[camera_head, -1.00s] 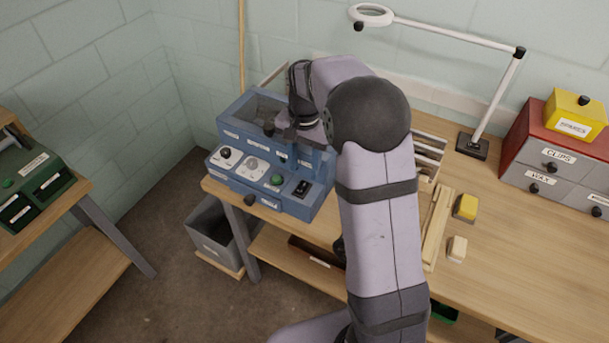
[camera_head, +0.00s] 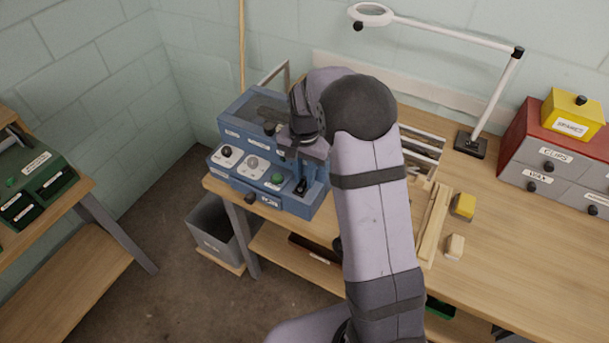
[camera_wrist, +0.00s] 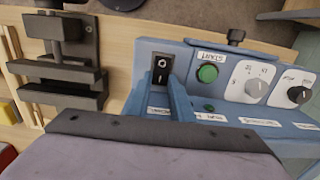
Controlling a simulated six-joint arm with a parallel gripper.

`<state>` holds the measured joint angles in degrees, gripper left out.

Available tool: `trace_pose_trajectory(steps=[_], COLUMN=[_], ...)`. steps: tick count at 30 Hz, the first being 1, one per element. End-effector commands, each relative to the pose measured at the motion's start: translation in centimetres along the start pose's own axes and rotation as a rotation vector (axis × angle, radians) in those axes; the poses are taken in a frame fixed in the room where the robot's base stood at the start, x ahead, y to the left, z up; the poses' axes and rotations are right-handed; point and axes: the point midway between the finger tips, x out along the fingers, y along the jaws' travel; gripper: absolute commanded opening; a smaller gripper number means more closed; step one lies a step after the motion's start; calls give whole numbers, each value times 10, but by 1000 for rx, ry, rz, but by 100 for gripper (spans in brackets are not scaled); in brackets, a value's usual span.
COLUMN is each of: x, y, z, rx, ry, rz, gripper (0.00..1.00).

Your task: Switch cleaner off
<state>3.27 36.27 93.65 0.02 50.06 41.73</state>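The cleaner appears to be the blue machine (camera_head: 228,133) on the bench's left end. Its front panel carries a black rocker switch at the right end, which shows in the wrist view (camera_wrist: 162,68) with a light round mark and a light bar mark. I cannot tell which side is pressed in. My gripper (camera_head: 297,160) is over the right part of the machine, just above the switch area.
The panel also has a green button (camera_wrist: 207,73), a white-plated knob (camera_wrist: 254,88) and a black knob (camera_wrist: 296,94). A dark clamp-like fixture (camera_wrist: 62,73) stands beside the machine. A magnifier lamp (camera_head: 484,110) and drawers (camera_head: 536,166) are at the right.

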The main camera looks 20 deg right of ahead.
Motion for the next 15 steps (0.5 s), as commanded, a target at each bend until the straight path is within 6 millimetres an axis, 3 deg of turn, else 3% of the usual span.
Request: trace_pose_trajectory(steps=[15], x=[-1], y=[0], z=[5], rx=[-2], ry=[151], rz=[0], gripper=[0])
